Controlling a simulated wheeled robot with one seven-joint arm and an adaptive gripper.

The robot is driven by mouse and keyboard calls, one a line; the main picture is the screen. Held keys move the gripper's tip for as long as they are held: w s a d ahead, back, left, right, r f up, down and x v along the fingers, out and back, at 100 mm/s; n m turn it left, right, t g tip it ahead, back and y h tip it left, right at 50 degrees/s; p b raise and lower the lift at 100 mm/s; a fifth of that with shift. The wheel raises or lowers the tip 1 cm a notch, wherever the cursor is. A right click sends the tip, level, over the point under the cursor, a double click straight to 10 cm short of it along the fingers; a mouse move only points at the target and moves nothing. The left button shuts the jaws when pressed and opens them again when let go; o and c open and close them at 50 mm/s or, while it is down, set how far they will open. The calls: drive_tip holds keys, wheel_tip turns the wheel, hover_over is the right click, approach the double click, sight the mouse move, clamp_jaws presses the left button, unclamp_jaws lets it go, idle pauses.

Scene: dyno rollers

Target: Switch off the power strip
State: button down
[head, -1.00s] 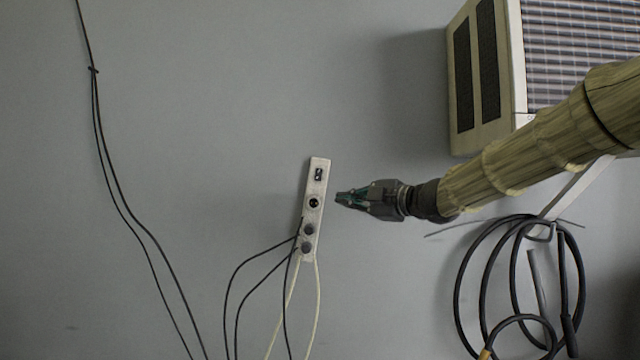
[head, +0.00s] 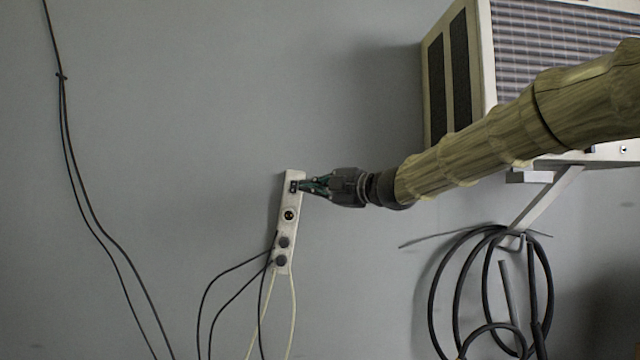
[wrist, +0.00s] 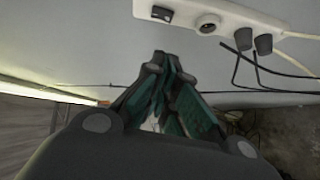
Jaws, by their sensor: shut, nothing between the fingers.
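The white power strip (head: 285,225) is fixed on the grey wall, nearly upright and slightly tilted. Its dark rocker switch (head: 294,187) is at the upper end, with an empty socket (head: 289,215) below it and two dark plugs lower down. The strip (wrist: 228,17) also shows in the wrist view, with its switch (wrist: 162,14) at the left end. My gripper (head: 303,186) is shut and empty, its tips at the right side of the switch in the head view. In the wrist view the tips (wrist: 163,62) appear below the switch. I cannot tell whether they touch it.
Black and white cords (head: 208,290) hang below the strip. A long black cable (head: 85,205) runs down the wall at left. A white box unit (head: 437,85) is at upper right, above a bracket with coiled black hose (head: 432,300).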

sight(294, 192)
drive_tip(key=shift+w+a+f+p, duration=0.1)
drive_tip(key=shift+w+a+p, duration=0.7)
drive_tip(key=shift+w, duration=0.55)
drive_tip(key=shift+w+a+f+p, duration=0.1)
drive_tip(key=shift+w+a+p, duration=0.7)
drive_tip(key=shift+w, duration=0.6)
drive_tip(key=shift+w+a+p, duration=0.6)
drive_tip(key=shift+w+p, duration=0.4)
drive_tip(key=shift+w, duration=0.35)
drive_tip(key=shift+f, duration=0.1)
drive_tip(key=shift+w+a+f+b, duration=0.1)
drive_tip(key=shift+a+f+b, duration=0.1)
drive_tip(key=shift+b, duration=0.8)
drive_tip(key=shift+d+t+b, duration=0.1)
drive_tip(key=shift+t+b, duration=0.2)
drive_tip(key=shift+b, duration=0.15)
